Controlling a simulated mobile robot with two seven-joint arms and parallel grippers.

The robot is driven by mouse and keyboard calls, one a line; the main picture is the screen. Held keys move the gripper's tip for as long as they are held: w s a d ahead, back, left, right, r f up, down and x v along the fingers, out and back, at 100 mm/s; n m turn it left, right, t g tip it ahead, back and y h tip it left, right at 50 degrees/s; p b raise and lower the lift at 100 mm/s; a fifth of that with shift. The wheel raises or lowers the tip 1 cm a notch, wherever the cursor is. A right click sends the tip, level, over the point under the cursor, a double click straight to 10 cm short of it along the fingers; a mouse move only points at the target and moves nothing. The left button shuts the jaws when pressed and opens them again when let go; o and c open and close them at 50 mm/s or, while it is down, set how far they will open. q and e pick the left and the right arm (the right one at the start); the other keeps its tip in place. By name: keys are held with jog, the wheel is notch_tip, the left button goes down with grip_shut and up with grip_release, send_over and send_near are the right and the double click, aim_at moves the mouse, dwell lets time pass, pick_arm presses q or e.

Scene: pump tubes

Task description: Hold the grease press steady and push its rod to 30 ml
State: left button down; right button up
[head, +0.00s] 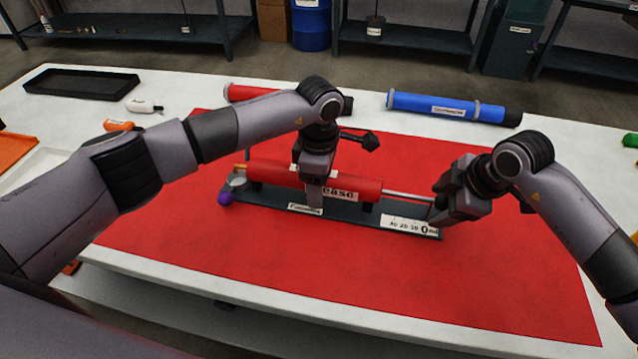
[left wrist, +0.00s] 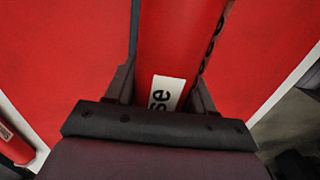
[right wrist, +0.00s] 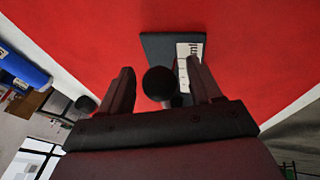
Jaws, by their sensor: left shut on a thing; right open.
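The grease press has a red barrel (head: 277,175) lying on a dark base (head: 360,221) on the red mat. Its metal rod (head: 408,197) sticks out to the right, over a scale label (head: 408,225). My left gripper (head: 314,195) is shut on the barrel, which also shows between its fingers in the left wrist view (left wrist: 180,50). My right gripper (head: 447,212) is open at the rod's right end. In the right wrist view, the rod's dark round knob (right wrist: 160,83) sits between the open fingers. I cannot tell whether a finger touches it.
A blue tube (head: 430,106) and another red tube (head: 250,93) lie at the back of the white table. A black tray (head: 80,82) and a white bottle (head: 144,106) are at the back left. A purple ball (head: 225,198) is at the press's left end. The front mat is clear.

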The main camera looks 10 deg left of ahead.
aim_at(407, 216)
jog(key=c, duration=1.1)
pick_arm(q)
jog(key=shift+d, duration=0.15)
pick_arm(e)
jog(key=shift+a+r, duration=0.1)
jog(key=shift+a, duration=3.05)
jog(key=shift+d, duration=0.35)
jog(key=o, duration=1.3)
jog(key=shift+c, duration=0.2)
jog(key=v, duration=0.7)
jog(key=shift+d, duration=0.1)
pick_arm(q)
jog(key=shift+c, duration=1.5)
grip_release()
